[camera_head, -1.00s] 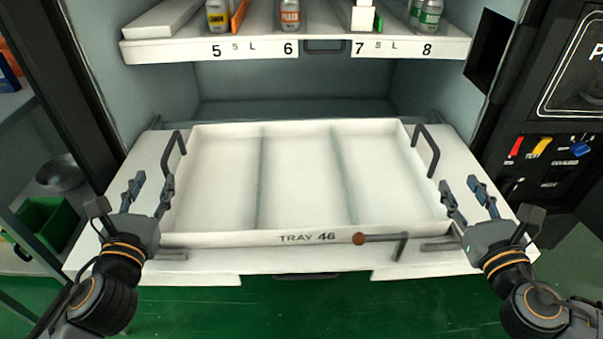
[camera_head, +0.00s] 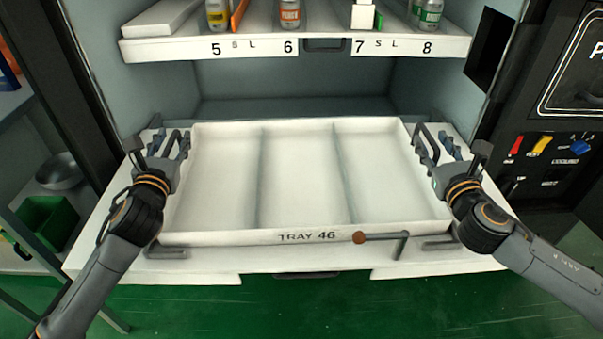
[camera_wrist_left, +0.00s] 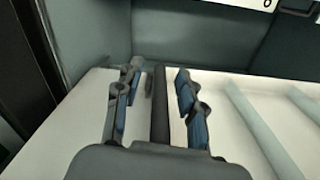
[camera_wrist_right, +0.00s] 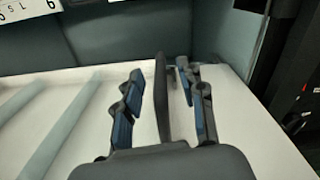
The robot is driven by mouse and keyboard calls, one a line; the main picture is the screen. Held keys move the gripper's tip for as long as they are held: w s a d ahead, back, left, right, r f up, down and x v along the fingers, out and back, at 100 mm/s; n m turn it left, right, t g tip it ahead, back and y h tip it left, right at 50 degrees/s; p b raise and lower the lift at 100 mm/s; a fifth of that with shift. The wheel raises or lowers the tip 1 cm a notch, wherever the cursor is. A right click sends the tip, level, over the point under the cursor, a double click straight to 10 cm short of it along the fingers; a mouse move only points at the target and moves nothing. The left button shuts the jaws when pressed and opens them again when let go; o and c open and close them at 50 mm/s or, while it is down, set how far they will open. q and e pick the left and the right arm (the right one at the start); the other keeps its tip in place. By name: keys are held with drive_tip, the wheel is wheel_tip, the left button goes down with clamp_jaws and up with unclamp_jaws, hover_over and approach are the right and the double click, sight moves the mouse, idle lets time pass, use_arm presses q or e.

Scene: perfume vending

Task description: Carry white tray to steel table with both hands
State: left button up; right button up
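My right gripper (camera_head: 437,140) is at the right handle. In the right wrist view its open fingers (camera_wrist_right: 160,95) straddle the right handle bar (camera_wrist_right: 162,95). The steel table is not identifiable.
An upper shelf (camera_head: 300,47) with bottles and number labels hangs above the tray's back. A control panel (camera_head: 550,150) is at right; a side rack holds a bowl (camera_head: 60,172) and green bin (camera_head: 45,220).

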use_arm(q)
clamp_jaws()
use_arm(e)
clamp_jaws()
use_arm(q)
drive_tip(key=shift+r, duration=0.3)
use_arm(e)
drive_tip(key=shift+r, duration=0.3)
